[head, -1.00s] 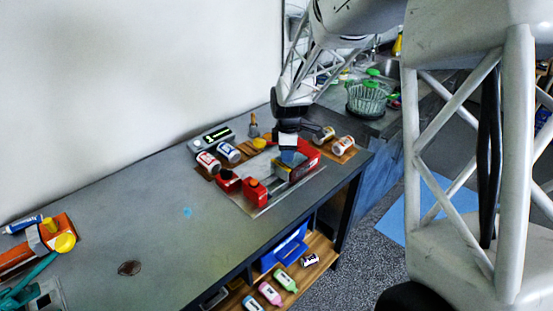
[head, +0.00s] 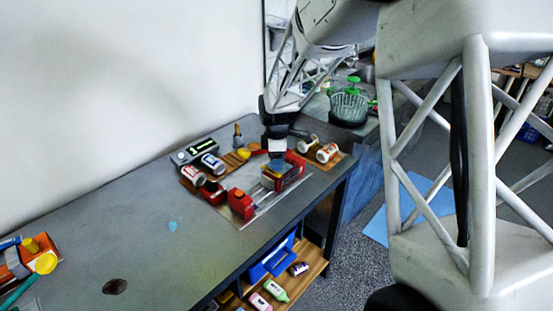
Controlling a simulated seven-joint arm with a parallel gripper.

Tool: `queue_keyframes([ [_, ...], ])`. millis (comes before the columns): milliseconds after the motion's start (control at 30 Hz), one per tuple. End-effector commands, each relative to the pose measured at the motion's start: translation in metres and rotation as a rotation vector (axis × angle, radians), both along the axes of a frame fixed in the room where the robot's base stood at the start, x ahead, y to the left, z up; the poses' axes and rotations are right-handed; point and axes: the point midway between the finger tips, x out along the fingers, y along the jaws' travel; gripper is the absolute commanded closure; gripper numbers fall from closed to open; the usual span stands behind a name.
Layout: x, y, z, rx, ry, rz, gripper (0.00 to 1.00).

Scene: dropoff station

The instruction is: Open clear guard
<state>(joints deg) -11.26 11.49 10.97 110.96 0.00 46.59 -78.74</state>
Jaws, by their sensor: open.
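The dropoff station is a grey plate (head: 262,212) on the workbench with red blocks and pale rails. A red block (head: 241,204) stands at its front, and a larger red housing (head: 292,172) stands at its right. I cannot clearly pick out a clear guard; its transparent panel and its position are too small to tell. My gripper (head: 276,163) points down just above the left side of the red housing. It is open, with a small blue part showing at its lower end. I cannot tell whether it touches anything.
White-labelled cans (head: 193,175) lie left of the station, and more cans (head: 326,152) lie at its right. A display box (head: 194,151) stands behind. The left middle of the workbench (head: 140,235) is mostly clear.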

Motion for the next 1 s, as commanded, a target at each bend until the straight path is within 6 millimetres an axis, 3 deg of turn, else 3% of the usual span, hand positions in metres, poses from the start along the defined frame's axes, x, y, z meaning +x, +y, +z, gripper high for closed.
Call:
queue_keyframes([
  [267,0.001,0.0,0.016,0.0,-0.002,0.0,0.43],
  [700,0.0,0.0,0.069,0.0,-0.002,0.0,0.43],
  [1000,0.0,0.0,0.078,0.0,-0.001,0.0,0.43],
])
